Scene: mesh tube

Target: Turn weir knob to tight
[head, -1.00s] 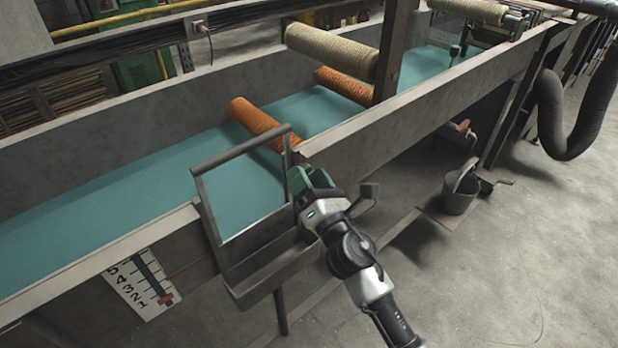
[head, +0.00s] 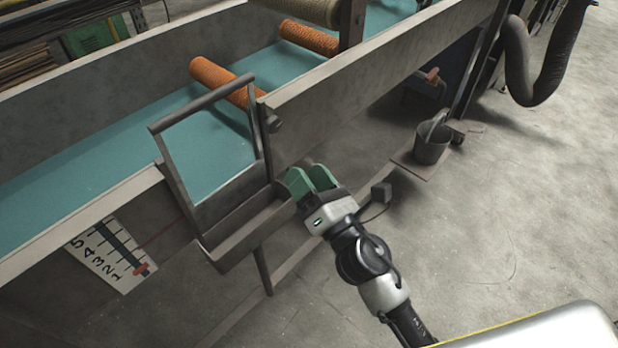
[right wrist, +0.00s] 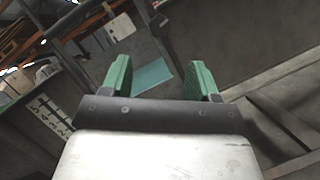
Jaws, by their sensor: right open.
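The weir is a grey metal frame (head: 203,103) set in the side of the long trough, with a shallow sill tray (head: 245,232) in front. A small dark knob (head: 272,122) shows at its right post, beside the trough wall. My right gripper (head: 309,178) is below and right of the knob, near the tray's right end, open and apart from the knob. In the right wrist view its two green fingers (right wrist: 158,80) are spread with nothing between them. I cannot tell the knob's turn. My left gripper is not in view.
A white number scale (head: 112,255) with a red marker hangs left of the tray. Teal liquid or lining (head: 90,155) fills the trough, with orange rollers (head: 225,80) across it. A bucket (head: 432,143) stands at the right. The floor (head: 500,230) is largely clear.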

